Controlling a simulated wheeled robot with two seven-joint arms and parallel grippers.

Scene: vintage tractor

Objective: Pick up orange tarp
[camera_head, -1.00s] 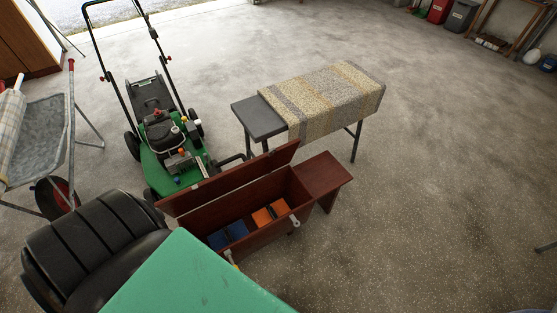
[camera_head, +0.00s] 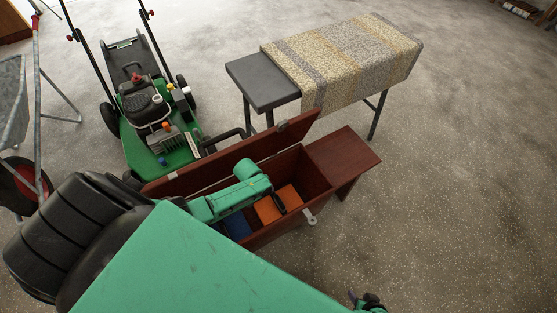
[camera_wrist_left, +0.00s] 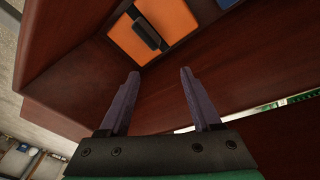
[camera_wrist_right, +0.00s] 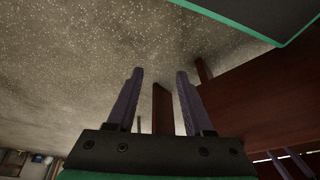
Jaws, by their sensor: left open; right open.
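The orange tarp (camera_head: 268,211) is a folded orange pad with a dark strap, lying inside an open dark red wooden chest (camera_head: 340,154). It also shows at the top of the left wrist view (camera_wrist_left: 177,18), ahead of my fingers. My left arm reaches over the chest, and its gripper (camera_wrist_left: 160,74) is open and empty, apart from the tarp. In the head view the left fingers are mostly hidden. My right gripper (camera_head: 369,300) is at the bottom edge of the head view. In the right wrist view it (camera_wrist_right: 160,72) is open and empty, facing floor and dark red wood.
A blue folded pad (camera_head: 237,225) lies left of the tarp in the chest. The raised lid (camera_head: 240,158) stands along the chest's far side. A table with a striped cloth (camera_head: 345,60) and a green mower (camera_head: 150,110) stand behind. The floor at right is clear.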

